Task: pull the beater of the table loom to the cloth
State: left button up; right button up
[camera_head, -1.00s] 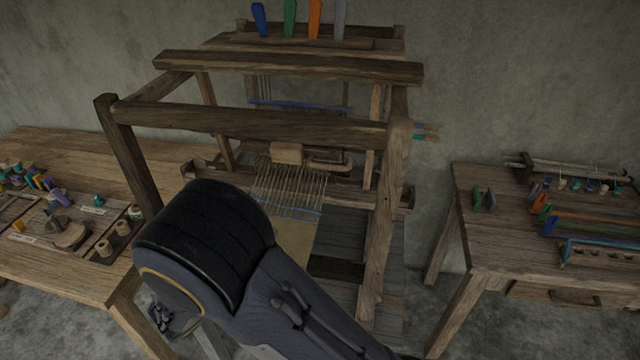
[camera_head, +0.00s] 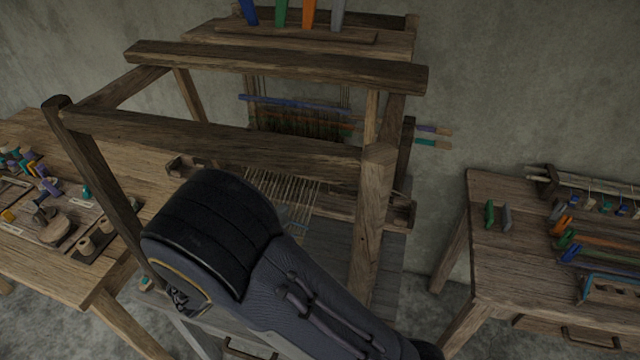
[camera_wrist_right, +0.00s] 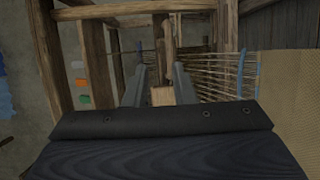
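The table loom shows in the head view with its front top beam (camera_head: 215,136) across the middle. In the right wrist view, a pale wooden block (camera_wrist_right: 163,96) on the beater sits between the fingers of my right gripper (camera_wrist_right: 159,68). The fingers are apart, and I see no clear grip on the block. A wooden bar (camera_wrist_right: 168,38) runs on beyond it. The warp threads (camera_wrist_right: 212,75) lead to the tan cloth (camera_wrist_right: 287,85), with a blue strip (camera_wrist_right: 241,68) at its edge. In the head view my right arm hides its gripper and the cloth. My left gripper is not in view.
Loom posts (camera_head: 372,225) and the upper beam (camera_head: 280,62) frame the space around the warp. A table with spools (camera_head: 85,245) stands at left. Another table with tools (camera_head: 500,255) stands at right. Coloured pieces (camera_head: 282,12) stand on top of the loom.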

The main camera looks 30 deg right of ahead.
jog(key=p+x, duration=0.2)
jog(key=x, duration=0.5)
jog(key=shift+d, duration=0.35)
jog(key=shift+w, duration=0.1)
grip_shut()
jog(key=shift+c, duration=2.2)
grip_release()
jog(key=o, duration=0.4)
jog(key=shift+o, duration=0.2)
